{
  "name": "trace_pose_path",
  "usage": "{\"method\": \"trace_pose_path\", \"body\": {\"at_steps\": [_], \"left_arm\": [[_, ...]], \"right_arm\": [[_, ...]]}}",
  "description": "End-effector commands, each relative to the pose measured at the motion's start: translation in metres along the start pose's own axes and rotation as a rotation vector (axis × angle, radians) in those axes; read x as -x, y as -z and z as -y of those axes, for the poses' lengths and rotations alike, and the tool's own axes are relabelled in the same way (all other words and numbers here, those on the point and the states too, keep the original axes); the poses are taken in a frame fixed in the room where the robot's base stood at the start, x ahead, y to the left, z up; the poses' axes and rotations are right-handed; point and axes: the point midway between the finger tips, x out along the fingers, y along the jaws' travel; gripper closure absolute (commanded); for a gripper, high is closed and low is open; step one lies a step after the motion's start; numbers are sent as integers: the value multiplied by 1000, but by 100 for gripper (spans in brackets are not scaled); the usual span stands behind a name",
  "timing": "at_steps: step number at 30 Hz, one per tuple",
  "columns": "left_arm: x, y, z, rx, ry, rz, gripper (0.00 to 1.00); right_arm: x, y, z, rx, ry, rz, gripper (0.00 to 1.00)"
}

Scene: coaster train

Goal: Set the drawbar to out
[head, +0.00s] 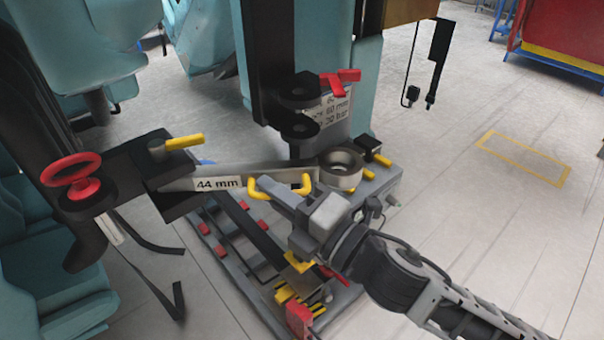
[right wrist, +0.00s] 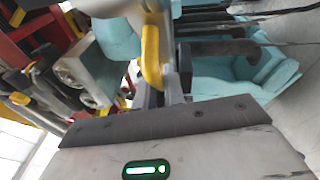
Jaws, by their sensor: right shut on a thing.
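The drawbar (head: 240,177) is a grey bar marked "44 mm", with a thick ring eye (head: 341,168) at its right end in the head view. Its left end sits in a black housing on the teal car at left. A yellow handle (head: 262,191) is on the drawbar's near side. My right gripper (head: 280,190) is shut on this handle, its arm coming from the lower right. The yellow handle also shows in the right wrist view (right wrist: 151,57), by the fingers. My left gripper is not in view.
A black two-plate coupling (head: 298,108) with a red lever (head: 341,76) stands behind the bar. A yellow-topped lever (head: 184,142) and red handwheel (head: 71,176) are at left. A grey cart with red and yellow parts (head: 300,318) lies below. Floor is clear at right.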

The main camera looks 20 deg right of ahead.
Motion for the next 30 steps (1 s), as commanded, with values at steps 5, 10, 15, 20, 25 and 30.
{"method": "trace_pose_path", "body": {"at_steps": [5, 10, 15, 20, 25, 30], "left_arm": [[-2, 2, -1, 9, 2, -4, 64], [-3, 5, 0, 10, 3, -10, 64], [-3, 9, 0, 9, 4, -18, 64], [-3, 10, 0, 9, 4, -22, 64], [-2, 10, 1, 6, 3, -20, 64], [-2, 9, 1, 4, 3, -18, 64]], "right_arm": [[2, 11, -2, 5, 4, 56, 100], [4, 15, -3, 11, 7, 80, 100], [4, 15, -4, 14, 8, 86, 100], [4, 15, -4, 14, 8, 85, 100], [4, 15, -3, 13, 8, 84, 67], [4, 16, -3, 13, 9, 84, 67]]}}
